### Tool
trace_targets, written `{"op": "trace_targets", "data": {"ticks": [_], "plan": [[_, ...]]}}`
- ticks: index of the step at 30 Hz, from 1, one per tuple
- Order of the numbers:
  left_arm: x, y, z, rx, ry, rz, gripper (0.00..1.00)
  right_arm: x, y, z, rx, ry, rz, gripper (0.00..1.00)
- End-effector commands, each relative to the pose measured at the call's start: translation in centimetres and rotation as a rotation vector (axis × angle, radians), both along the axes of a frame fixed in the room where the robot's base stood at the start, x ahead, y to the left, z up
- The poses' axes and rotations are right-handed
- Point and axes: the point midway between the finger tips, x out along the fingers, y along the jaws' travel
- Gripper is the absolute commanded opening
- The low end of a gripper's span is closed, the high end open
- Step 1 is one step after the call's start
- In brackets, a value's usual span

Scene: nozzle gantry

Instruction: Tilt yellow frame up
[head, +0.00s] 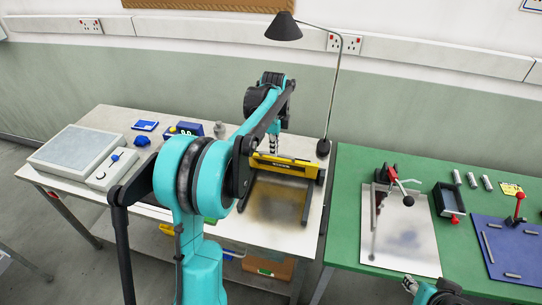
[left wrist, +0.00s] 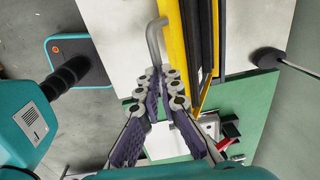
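The yellow frame (head: 284,166) is a long yellow bar with dark edging, standing across the back of two dark rails on the left, pale table. In the left wrist view the yellow frame (left wrist: 176,45) runs up and down, with a bent grey handle (left wrist: 152,38) on its side. My left gripper (left wrist: 161,74) has its fingers drawn together at the tips, with the handle's end between them. In the head view the left gripper (head: 272,143) shows just behind the bar, partly hidden by my arm. My right gripper (head: 411,284) shows only in part at the bottom edge.
A desk lamp (head: 325,148) stands right of the frame. A grey balance-like device (head: 80,150) and small blue items sit left on the pale table. The green table (head: 347,215) holds a red-handled clamp (head: 398,185), a black tray (head: 447,197) and a blue board (head: 508,250).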

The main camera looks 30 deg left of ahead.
Motion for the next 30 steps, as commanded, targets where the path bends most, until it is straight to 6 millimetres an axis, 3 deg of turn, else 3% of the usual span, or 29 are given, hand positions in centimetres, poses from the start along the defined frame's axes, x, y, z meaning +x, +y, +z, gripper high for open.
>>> {"op": "trace_targets", "data": {"ticks": [1,9,30], "plan": [[1.3,0.1,-0.2,0.000,-0.010,0.000,0.00,0.0,0.0,0.3,0.000,0.000,0.000,0.40],[2.8,0.4,0.6,-0.018,0.066,-0.001,0.00,0.0,0.0,1.2,0.000,0.000,0.000,0.40],[3.4,0.5,0.8,-0.028,0.103,-0.002,0.00,0.0,0.0,1.5,0.000,0.000,0.000,0.40]]}}
